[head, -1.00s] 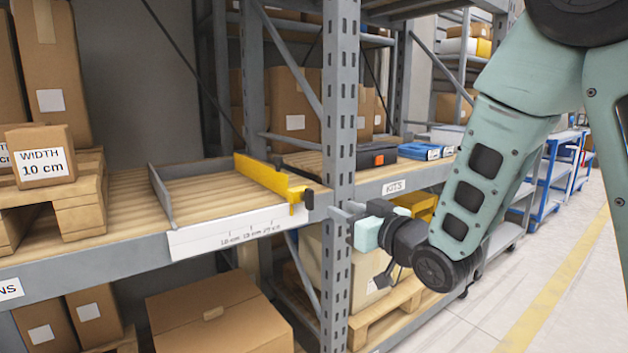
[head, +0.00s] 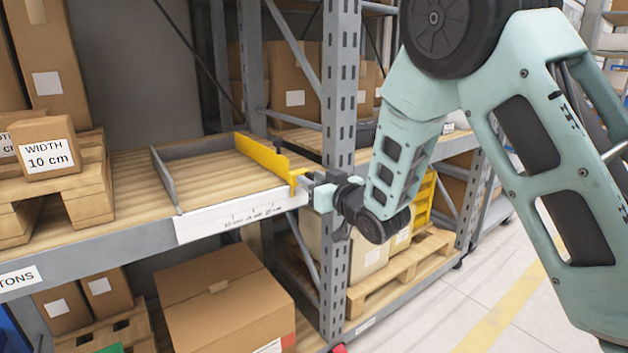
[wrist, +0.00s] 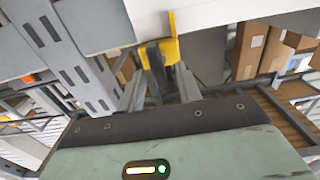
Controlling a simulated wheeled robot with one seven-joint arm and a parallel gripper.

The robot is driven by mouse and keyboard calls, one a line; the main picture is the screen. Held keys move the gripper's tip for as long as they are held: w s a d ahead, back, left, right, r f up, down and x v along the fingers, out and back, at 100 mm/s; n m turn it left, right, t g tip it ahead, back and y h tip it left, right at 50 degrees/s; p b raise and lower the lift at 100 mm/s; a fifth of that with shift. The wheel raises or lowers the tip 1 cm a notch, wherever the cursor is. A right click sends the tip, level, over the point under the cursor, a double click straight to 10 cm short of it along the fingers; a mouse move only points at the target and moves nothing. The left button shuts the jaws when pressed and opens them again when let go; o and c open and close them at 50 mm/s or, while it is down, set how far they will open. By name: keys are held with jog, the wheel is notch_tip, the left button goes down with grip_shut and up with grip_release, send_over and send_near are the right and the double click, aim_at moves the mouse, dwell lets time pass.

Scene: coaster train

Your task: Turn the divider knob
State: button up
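The yellow divider (head: 262,156) stands on the shelf's wooden deck, its front end at the shelf edge near the upright post. My gripper (head: 306,186) is at that front end. The knob cannot be made out clearly in the head view, where my gripper covers that spot. In the wrist view, the two grey fingers (wrist: 160,92) are apart. A dark upright part (wrist: 155,62), likely the knob, shows between them beside the yellow divider end (wrist: 172,48). I see gaps beside the dark part, but contact is hard to judge.
A white scale plate (head: 240,220) hangs on the shelf front. A grey fixed side plate (head: 165,180) stands left of the divider. The perforated grey post (head: 338,110) is close beside my gripper. A "WIDTH 10 cm" box (head: 47,150) sits on a pallet at left.

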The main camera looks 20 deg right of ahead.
grip_shut()
jog(key=shift+n, duration=0.3)
jog(key=n+b, duration=0.3)
jog(key=n, duration=0.4)
jog(key=f+n+b, duration=0.1)
jog(key=n+b, duration=0.3)
jog(key=n, duration=0.3)
jog(key=a+n+b, duration=0.1)
jog(key=n+b, duration=0.3)
jog(key=n, duration=0.3)
jog(key=shift+s+f, duration=0.15)
jog(key=shift+f, duration=0.05)
dwell(0.4)
